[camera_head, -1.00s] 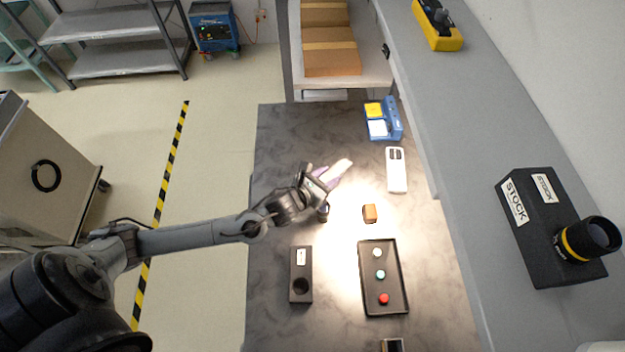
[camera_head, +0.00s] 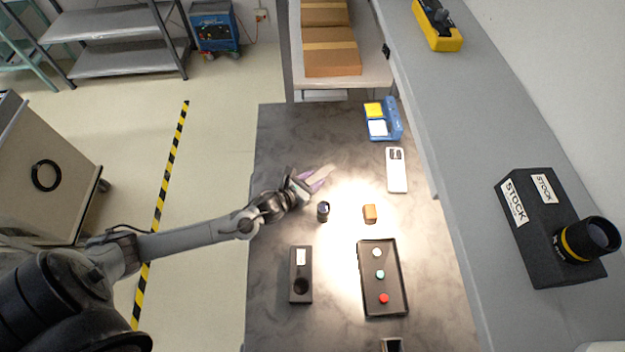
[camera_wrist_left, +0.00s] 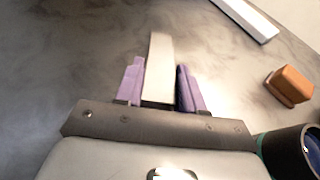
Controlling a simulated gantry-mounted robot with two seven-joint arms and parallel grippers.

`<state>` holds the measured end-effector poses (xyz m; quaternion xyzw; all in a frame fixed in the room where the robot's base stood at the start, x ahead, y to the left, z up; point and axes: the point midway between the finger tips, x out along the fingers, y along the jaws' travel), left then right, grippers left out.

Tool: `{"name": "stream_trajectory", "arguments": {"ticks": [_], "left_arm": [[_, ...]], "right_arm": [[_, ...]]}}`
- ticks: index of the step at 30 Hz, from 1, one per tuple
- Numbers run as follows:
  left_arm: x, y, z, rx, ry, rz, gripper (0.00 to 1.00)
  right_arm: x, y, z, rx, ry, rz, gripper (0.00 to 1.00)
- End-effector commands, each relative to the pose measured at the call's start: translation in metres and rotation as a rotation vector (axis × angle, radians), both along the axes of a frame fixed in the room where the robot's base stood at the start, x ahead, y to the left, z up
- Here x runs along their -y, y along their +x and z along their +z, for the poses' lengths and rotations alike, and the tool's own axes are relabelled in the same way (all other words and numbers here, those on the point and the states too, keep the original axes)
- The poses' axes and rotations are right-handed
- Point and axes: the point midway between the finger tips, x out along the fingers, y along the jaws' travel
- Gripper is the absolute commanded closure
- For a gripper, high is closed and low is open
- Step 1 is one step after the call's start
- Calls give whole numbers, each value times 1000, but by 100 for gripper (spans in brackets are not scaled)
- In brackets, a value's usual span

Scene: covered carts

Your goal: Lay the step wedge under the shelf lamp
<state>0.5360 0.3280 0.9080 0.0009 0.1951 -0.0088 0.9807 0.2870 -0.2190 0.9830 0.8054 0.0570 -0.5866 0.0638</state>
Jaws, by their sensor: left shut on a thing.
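My left gripper (camera_head: 312,182), with purple fingers, is shut on a pale flat strip, which looks like the step wedge (camera_head: 322,174). In the left wrist view the strip (camera_wrist_left: 160,62) stands out lengthwise from between the fingers (camera_wrist_left: 160,88). The gripper and strip are over the dark marbled table, at the upper left edge of the bright pool of light (camera_head: 345,230). The shelf lamp itself does not show; only its light on the table does. My right gripper is not in view.
A small black cylinder (camera_head: 323,211) stands just below the gripper. An orange block (camera_head: 369,214), a white device (camera_head: 397,170), a button tray (camera_head: 402,290) and a black box (camera_head: 301,285) surround the lit patch. A grey shelf (camera_head: 455,150) runs along the right.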

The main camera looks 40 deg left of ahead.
Motion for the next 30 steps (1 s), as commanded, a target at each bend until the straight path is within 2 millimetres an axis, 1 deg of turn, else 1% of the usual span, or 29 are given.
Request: {"name": "stream_trajectory", "arguments": {"ticks": [5, 9, 10, 14, 22, 26, 30], "left_arm": [[0, 0, 1, 2, 0, 0, 98], [0, 0, -4, 1, 1, 1, 98], [0, 0, -3, 0, 1, 1, 57], [0, 0, -3, 0, 1, 1, 37], [0, 0, -2, 0, 1, 1, 36], [0, -1, 2, -1, 1, 0, 36], [-1, -16, 6, -3, 3, 0, 36]], "right_arm": [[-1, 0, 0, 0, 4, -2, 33], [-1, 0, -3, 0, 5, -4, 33], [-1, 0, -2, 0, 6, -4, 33], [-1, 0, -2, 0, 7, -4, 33], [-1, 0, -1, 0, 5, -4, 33], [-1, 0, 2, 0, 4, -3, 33], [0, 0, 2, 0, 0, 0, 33]]}}
